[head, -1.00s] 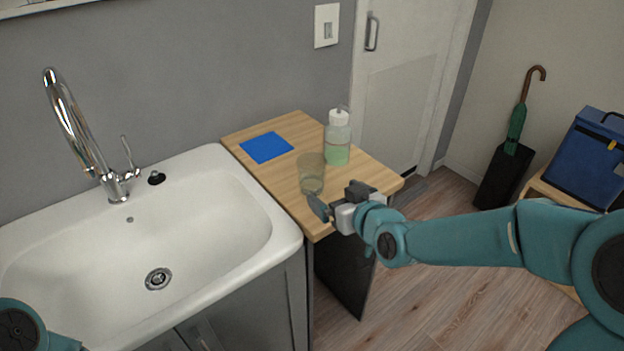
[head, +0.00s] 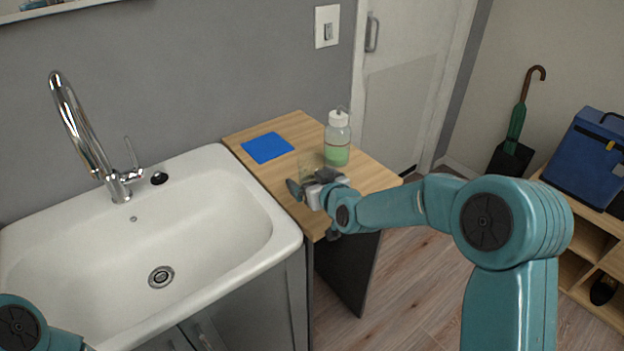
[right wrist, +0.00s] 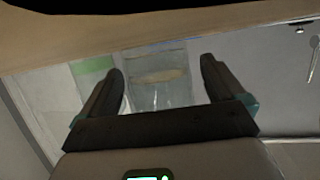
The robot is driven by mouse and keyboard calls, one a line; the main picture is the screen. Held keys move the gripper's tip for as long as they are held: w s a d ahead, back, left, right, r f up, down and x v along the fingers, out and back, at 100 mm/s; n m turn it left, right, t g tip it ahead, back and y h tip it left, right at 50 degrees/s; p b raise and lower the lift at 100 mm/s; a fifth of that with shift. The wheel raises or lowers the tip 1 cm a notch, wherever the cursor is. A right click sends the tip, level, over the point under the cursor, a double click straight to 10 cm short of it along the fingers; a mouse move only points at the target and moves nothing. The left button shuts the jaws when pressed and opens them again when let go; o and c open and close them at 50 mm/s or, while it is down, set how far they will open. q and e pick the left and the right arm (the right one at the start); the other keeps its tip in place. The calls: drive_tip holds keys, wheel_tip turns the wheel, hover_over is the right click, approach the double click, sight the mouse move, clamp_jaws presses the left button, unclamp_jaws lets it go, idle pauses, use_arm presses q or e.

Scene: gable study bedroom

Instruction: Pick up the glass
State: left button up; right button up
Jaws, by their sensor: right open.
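The clear glass (head: 308,163) stands on the small wooden table beside the sink. Its lower part is hidden behind my right gripper (head: 309,184) in the head view. My right gripper is open and at the near side of the glass. In the right wrist view the glass (right wrist: 160,72) shows in the gap between the two dark fingers (right wrist: 163,88), with space on both sides. I cannot tell how deep it sits between them. My left gripper is out of view; only a piece of my left arm shows at the bottom left.
A soap bottle with green liquid (head: 337,145) stands close behind the glass, to the right. A blue cloth or mat (head: 267,148) lies flat on the wooden table (head: 290,125). The white sink (head: 222,255) with its chrome tap (head: 75,125) is on the left.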

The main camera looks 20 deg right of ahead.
drive_tip(key=c, duration=1.2)
drive_tip(key=shift+r, duration=1.1)
wheel_tip(320, 180, up, 18)
drive_tip(key=p, duration=0.7)
drive_tip(key=shift+f, duration=0.15)
